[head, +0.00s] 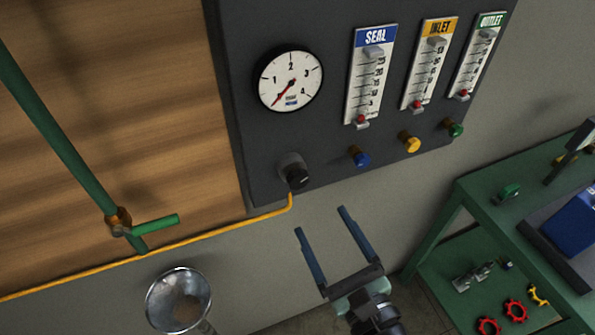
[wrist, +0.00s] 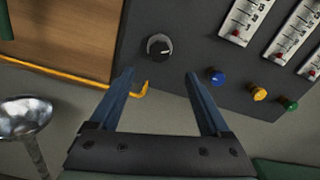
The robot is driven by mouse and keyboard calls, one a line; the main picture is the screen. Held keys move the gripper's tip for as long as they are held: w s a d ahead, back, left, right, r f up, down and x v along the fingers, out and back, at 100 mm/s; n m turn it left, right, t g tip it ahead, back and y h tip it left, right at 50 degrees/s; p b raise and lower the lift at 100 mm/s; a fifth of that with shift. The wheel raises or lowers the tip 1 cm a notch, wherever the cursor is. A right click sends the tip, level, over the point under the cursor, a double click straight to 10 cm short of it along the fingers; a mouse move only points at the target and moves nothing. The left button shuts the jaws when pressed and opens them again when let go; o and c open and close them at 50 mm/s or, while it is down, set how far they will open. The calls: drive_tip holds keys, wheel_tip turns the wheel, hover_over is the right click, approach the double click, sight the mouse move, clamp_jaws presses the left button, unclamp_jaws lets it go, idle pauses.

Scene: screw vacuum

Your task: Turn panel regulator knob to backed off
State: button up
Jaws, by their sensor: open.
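The panel regulator knob (head: 297,177) is a small black knob at the lower left of the dark panel (head: 225,75), below a round white gauge (head: 290,80) whose red needle points to the lower left. The knob also shows in the wrist view (wrist: 159,47), with a light mark on its face. My gripper (head: 320,219) is open and empty, below the knob and apart from it. In the wrist view its two blue fingers (wrist: 160,75) point toward the panel, with the knob beyond them, between their lines.
Blue (head: 359,157), yellow (head: 410,143) and green (head: 453,128) knobs sit right of the regulator, under three flow meters. A yellow hose (head: 200,234) runs left from below the panel. A metal bowl-shaped object (head: 178,299) stands lower left. A green bench (head: 500,210) is at right.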

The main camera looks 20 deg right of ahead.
sight(300, 184)
drive_tip(key=w, duration=0.4)
drive_tip(key=w+p, duration=0.1)
drive_tip(key=w, duration=0.3)
drive_tip(key=w+p, duration=0.1)
drive_tip(key=w, duration=0.3)
drive_tip(key=shift+a, duration=0.25)
drive_tip(key=shift+s, duration=0.1)
clamp_jaws()
